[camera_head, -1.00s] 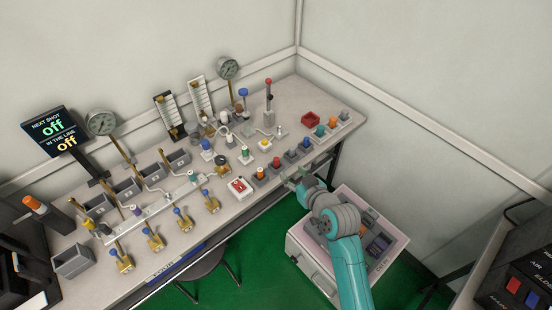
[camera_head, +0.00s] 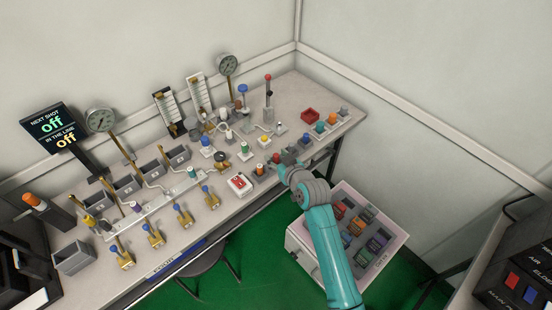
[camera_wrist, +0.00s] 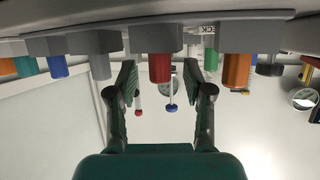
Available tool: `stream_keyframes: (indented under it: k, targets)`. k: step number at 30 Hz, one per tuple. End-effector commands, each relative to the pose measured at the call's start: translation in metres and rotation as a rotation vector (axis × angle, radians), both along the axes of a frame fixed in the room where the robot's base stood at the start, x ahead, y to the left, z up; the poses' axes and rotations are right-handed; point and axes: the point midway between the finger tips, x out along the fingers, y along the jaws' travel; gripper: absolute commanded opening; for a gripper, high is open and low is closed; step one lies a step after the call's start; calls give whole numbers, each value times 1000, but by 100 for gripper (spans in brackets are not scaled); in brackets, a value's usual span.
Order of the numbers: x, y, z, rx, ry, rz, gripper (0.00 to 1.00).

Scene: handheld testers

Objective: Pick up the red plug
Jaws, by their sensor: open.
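The red plug (camera_wrist: 159,68) sits in a grey block near the middle of the wrist view, which shows the bench upside down. It lies between the two spread fingers of my gripper (camera_wrist: 160,82), with a gap on each side. I cannot tell how deep it is between them. In the head view the red plug (camera_head: 276,158) shows at the bench's front edge, just left of my gripper (camera_head: 286,163). My gripper is open and holds nothing.
An orange plug (camera_wrist: 236,70) stands on one side of the red one, a grey plug (camera_wrist: 100,67) and a blue plug (camera_wrist: 57,66) on the other.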

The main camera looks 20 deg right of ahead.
Motion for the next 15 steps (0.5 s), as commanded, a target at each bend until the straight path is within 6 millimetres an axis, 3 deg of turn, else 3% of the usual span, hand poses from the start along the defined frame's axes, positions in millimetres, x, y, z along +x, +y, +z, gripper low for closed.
stream_keyframes:
  k: [5,10,15]
  targets:
    - [0,0,0,0,0,0,49]
    - [0,0,0,0,0,0,6]
    - [0,0,0,0,0,0,4]
